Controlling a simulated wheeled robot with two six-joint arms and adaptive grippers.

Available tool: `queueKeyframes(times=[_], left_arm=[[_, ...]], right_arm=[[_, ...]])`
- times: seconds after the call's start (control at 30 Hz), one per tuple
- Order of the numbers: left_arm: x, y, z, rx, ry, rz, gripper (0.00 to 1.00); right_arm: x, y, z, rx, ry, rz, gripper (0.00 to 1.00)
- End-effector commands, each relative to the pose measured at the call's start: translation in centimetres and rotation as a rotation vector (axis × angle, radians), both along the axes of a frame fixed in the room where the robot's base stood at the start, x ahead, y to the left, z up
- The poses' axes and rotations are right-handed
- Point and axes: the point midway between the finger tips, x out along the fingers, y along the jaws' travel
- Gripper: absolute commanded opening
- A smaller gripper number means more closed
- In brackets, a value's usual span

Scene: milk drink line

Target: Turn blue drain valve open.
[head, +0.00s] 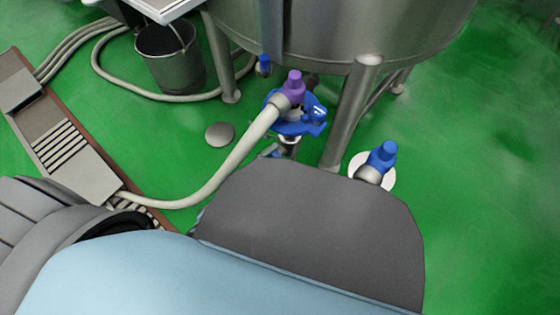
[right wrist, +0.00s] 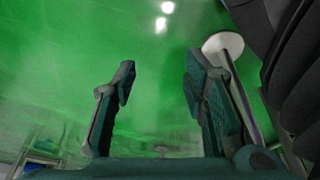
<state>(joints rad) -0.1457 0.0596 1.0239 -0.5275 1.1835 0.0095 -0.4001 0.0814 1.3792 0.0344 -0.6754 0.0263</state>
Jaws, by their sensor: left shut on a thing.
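The blue drain valve (head: 292,127) is under the steel tank, with a purple-capped fitting (head: 293,86) and a pale hose (head: 240,150) in front of it. My left gripper (head: 273,154) is mostly hidden behind my own arm in the head view; only a small bluish piece shows just below the valve. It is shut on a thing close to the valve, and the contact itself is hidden. My right gripper (right wrist: 160,95) has its two dark teal fingers apart in the right wrist view, with nothing between them but green floor behind.
The steel tank (head: 350,30) stands on legs (head: 352,110). Another blue-capped fitting (head: 383,157) is at the right, over a white disc. A metal bucket (head: 170,65) and a floor drain channel (head: 65,140) are at the left. Green floor at the right is clear.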

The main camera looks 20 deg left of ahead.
Motion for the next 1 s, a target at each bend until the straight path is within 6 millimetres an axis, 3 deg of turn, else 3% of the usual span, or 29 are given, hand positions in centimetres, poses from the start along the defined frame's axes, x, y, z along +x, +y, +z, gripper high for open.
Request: queueKeyframes(times=[0.5, 1.0], left_arm=[[0.7, 2.0, 0.5, -0.349, 0.142, 0.002, 0.00], [0.9, 2.5, 0.5, -0.429, 0.173, 0.002, 0.00]], right_arm=[[-0.7, -0.1, -0.6, 0.001, 0.005, -0.006, 0.40], [-0.4, 0.0, -0.7, 0.004, -0.005, -0.008, 0.40]])
